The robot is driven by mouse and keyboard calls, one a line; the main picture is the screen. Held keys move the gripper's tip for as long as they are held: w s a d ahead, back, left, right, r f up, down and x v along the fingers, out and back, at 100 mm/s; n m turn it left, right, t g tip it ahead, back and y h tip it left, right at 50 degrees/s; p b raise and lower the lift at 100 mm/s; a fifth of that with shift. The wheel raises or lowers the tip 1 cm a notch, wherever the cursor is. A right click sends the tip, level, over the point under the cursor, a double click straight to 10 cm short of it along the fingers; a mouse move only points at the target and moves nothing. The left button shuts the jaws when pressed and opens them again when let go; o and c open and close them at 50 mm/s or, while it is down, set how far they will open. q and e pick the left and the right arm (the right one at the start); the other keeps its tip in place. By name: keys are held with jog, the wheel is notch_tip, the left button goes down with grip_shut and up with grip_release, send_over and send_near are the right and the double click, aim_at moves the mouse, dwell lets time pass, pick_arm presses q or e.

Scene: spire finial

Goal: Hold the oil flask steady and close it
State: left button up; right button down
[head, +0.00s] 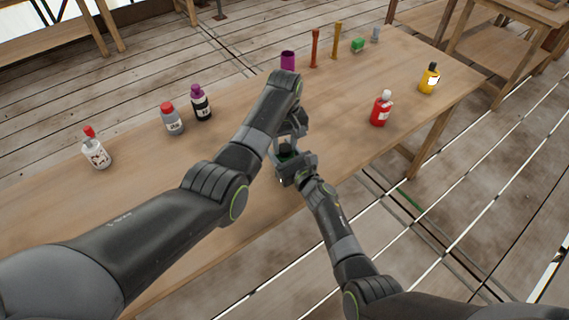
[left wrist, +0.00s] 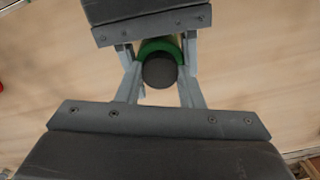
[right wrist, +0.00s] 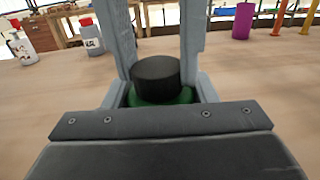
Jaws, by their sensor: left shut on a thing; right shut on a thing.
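The oil flask is green; its upper part (right wrist: 182,97) shows below a black cap (right wrist: 157,78) in the right wrist view. The cap sits upright on the flask, with no clear gap visible. In the left wrist view the cap (left wrist: 159,71) is seen end-on with a green rim (left wrist: 160,46) behind it. My left gripper (head: 291,141) reaches down from above, shut with its fingers on either side of the cap. My right gripper (head: 290,163) comes from the near side and is shut on the flask body. The flask's lower part is hidden by the grippers.
On the wooden table (head: 235,140), white (head: 97,153), grey (head: 172,121) and dark purple-capped (head: 200,103) bottles stand left. Red (head: 380,110) and yellow (head: 429,79) bottles stand right.

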pick_arm(q)
jog(key=m, duration=1.8)
jog(key=shift+m, duration=0.4)
jog(key=m, duration=0.5)
jog(key=shift+m, duration=0.3)
jog(key=o, duration=1.1)
jog(key=shift+f, duration=0.1)
jog(key=shift+r, duration=2.3)
jog(key=shift+c, duration=0.6)
